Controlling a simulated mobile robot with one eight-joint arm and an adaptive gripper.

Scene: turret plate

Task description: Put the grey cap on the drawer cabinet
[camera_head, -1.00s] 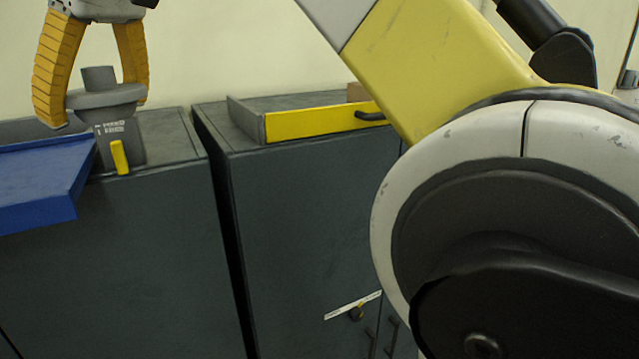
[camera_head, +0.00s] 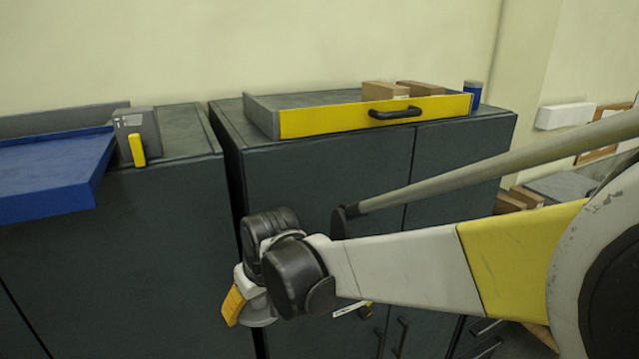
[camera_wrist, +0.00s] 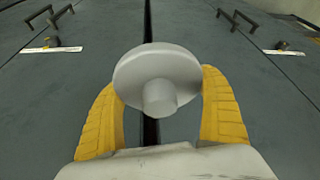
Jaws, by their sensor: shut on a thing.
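The grey cap, a round disc with a short stub (camera_wrist: 158,72), is between the two yellow fingers of my gripper (camera_wrist: 160,84) in the wrist view. The gripper is shut on it. In the head view my gripper (camera_head: 240,310) is low in front of the dark cabinets, with the cap partly hidden by the wrist. A dark grey cabinet (camera_head: 330,170) with doors carries a yellow-fronted drawer or tray (camera_head: 340,119) with a black handle. I cannot tell for sure which unit is the drawer cabinet; handles (camera_head: 490,328) show on a unit at lower right.
A blue tray (camera_head: 50,170) juts out at left beside a grey block with a yellow lever (camera_head: 137,149). Small boxes (camera_head: 385,90) and a blue can (camera_head: 473,93) stand on the cabinet top. Door handles (camera_wrist: 235,18) stick out in the wrist view.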

